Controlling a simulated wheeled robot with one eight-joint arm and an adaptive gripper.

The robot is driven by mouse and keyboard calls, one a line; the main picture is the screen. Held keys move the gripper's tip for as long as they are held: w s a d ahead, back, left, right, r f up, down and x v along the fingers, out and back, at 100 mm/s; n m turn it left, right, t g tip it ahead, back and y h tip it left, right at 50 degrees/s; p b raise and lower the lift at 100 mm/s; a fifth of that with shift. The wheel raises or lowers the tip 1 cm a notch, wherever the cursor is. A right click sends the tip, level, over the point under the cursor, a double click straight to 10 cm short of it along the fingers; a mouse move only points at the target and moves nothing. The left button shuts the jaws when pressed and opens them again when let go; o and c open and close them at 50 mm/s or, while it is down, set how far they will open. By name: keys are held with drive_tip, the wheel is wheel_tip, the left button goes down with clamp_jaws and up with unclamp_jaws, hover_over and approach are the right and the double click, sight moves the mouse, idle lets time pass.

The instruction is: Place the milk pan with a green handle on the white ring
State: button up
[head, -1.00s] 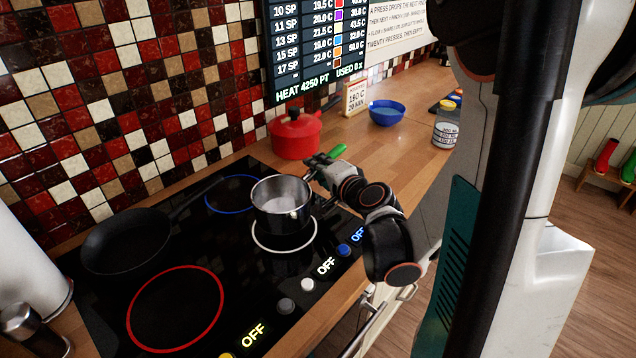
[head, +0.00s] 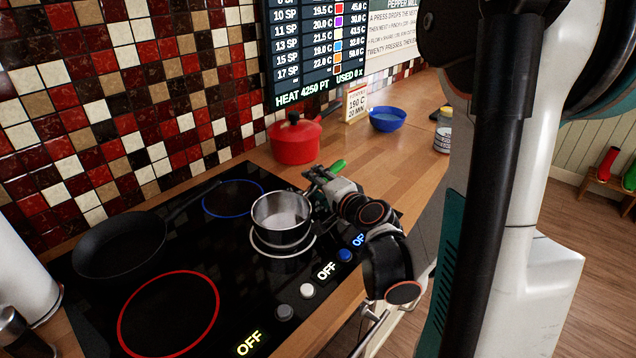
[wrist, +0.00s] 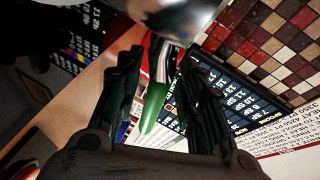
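The milk pan (head: 282,212) is a small steel pan with a green handle (head: 338,166). It is upright over the white ring (head: 312,243) on the black hob, roughly centred. I cannot tell whether its base touches the glass. My gripper (head: 318,178) is at the pan's right side, with its fingers on the handle. In the wrist view, the green handle (wrist: 156,95) runs between the two fingers of my gripper (wrist: 162,62), and part of the steel pan (wrist: 180,15) shows at the top. The far part of the ring is hidden behind the pan.
A black frying pan (head: 120,246) stands left on the hob. The red ring (head: 217,318) and blue ring (head: 207,205) are empty. A red pot (head: 294,143), a small sign (head: 356,103) and a blue bowl (head: 387,120) stand on the wooden counter behind. Knobs line the front edge.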

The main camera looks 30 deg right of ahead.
drive_tip(key=shift+s+r, duration=0.2)
drive_tip(key=d+p+v, duration=0.1)
drive_tip(key=p+v, duration=0.1)
drive_tip(key=v, duration=0.9)
drive_tip(key=shift+s+a, duration=0.3)
drive_tip(key=shift+a, duration=0.15)
drive_tip(key=o, duration=1.5)
drive_tip(key=shift+c, duration=0.2)
